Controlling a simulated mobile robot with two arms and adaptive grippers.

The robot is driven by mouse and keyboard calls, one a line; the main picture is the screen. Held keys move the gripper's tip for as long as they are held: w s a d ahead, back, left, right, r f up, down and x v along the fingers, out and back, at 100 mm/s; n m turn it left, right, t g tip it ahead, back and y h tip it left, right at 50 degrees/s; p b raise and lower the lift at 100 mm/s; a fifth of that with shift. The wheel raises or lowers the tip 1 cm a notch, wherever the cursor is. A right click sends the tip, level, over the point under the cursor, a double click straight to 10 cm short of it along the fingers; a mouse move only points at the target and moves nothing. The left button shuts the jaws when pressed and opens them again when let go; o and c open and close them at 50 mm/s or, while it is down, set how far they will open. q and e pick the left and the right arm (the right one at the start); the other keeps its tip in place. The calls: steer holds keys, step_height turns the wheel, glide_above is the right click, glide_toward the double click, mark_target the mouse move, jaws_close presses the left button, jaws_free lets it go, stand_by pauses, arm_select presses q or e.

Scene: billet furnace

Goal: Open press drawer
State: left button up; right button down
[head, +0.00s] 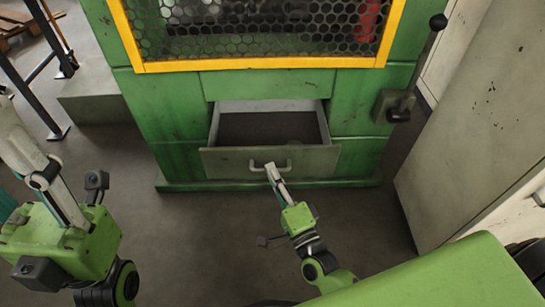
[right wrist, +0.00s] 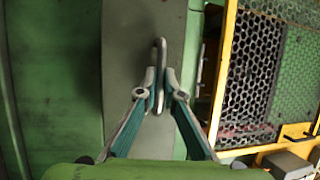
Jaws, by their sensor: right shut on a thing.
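The press drawer (head: 225,162) is pulled out from the front of the green press (head: 160,115), and its inside shows from above. A pale bar handle (head: 286,164) sits on its grey front. In the right wrist view, the two fingers (right wrist: 160,90) are shut on the handle (right wrist: 161,60), one on each side of the bar. My left gripper (head: 22,140) is at the left edge, away from the press; its jaw state is unclear.
A yellow-framed mesh guard (head: 265,64) is above the drawer. A lever (head: 400,112) is on the press's right side. A pale grey cabinet (head: 470,130) stands close on the right. The floor (head: 190,235) in front of the drawer is clear apart from my arms.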

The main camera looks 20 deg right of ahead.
steer(key=shift+s+a, duration=0.15)
steer(key=shift+s, duration=0.3)
steer(key=c, duration=2.2)
jaws_free()
steer(key=shift+o, duration=0.2)
steer(key=v, duration=1.2)
